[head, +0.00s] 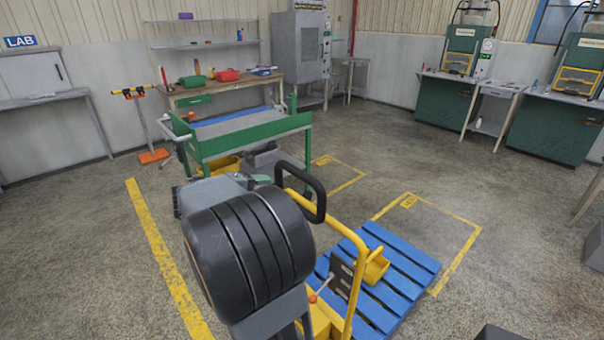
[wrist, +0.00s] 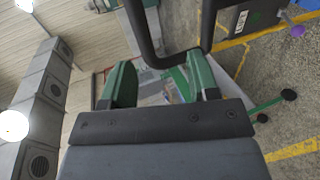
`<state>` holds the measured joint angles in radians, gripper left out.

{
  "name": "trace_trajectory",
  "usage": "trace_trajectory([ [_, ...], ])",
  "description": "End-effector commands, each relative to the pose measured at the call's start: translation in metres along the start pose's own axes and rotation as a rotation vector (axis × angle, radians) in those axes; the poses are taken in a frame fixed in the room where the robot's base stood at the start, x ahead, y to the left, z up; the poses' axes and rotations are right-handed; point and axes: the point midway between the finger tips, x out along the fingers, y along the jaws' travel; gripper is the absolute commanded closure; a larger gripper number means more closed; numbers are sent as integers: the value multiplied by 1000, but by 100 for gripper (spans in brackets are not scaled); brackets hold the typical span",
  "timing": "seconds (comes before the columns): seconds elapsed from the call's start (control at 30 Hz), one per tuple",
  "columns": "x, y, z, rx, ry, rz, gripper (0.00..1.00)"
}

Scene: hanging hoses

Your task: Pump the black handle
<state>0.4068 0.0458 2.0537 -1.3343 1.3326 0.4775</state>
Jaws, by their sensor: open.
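The black handle (head: 318,190) is a looped bar on top of the yellow upright of a pallet jack (head: 347,280), right of my arm in the head view. In the wrist view the handle (wrist: 148,45) shows as a dark U-shaped bar at the top centre. My gripper (wrist: 160,78) is open, with its two green fingers spread apart and part of the bar showing between and just beyond their tips. I cannot tell whether they touch it. In the head view my arm hides most of the gripper; a small green part shows just left of the handle.
A blue pallet (head: 395,265) lies on the floor by the jack. A green cart (head: 225,145) stands behind my arm. An orange-based stand (head: 154,156) is at the left. Yellow floor lines (head: 165,250) mark the concrete. Open floor lies to the right.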

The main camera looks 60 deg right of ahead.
Motion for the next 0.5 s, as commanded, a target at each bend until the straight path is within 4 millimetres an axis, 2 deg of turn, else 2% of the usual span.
trace_trajectory([
  [0.2,24,21,-11,11,-16,121,45],
  [0.5,76,29,-10,10,-15,125,45],
])
